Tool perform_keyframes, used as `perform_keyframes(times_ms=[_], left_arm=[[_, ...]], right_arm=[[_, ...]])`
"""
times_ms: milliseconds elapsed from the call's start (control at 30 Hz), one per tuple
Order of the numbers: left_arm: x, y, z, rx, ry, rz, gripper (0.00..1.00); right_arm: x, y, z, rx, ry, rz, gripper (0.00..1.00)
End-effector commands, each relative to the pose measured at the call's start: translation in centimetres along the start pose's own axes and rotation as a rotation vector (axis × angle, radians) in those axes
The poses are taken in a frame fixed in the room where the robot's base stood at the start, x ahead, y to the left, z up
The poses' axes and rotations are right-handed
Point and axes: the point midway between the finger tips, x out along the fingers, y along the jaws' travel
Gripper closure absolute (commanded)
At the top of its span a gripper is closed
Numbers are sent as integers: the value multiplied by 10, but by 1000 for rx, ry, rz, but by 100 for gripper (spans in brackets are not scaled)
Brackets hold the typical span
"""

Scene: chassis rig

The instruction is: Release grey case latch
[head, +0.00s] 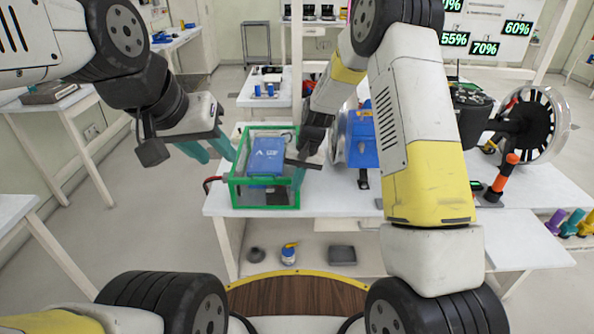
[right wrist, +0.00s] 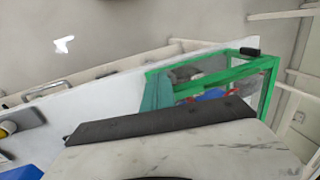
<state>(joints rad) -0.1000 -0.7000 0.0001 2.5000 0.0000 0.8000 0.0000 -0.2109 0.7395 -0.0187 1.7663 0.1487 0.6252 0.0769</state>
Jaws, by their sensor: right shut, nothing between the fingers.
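A green-framed clear case (head: 265,208) stands on the white table with a blue box (head: 266,158) inside. Its green frame also shows in the right wrist view (right wrist: 268,82). My right gripper (head: 300,176) is at the case's right side, its teal fingers shut and empty; whether they touch the frame I cannot tell. Its teal fingertips also show in the right wrist view (right wrist: 158,93), in front of the green frame. My left gripper (head: 212,150) hangs open and empty above and left of the case. I cannot make out a grey latch.
A blue unit (head: 362,136) stands right of the case, partly behind my right arm. An orange-handled tool (head: 503,175) and a spoked wheel (head: 535,125) are further right. A small red-tipped dark part (head: 212,182) sits at the case's left side.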

Motion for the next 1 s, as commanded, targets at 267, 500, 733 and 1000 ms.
perform_keyframes(times_ms=[267,500,733,1000], left_arm=[[0,0,0,0,0,0,64],[0,0,0,0,0,0,64],[0,0,0,0,0,0,64],[0,0,0,0,0,0,64]], right_arm=[[0,-4,1,-3,-2,62,100],[-1,-9,1,-5,-1,143,100],[-1,-14,1,-6,-1,267,100],[-1,-22,0,-1,-1,261,100]])
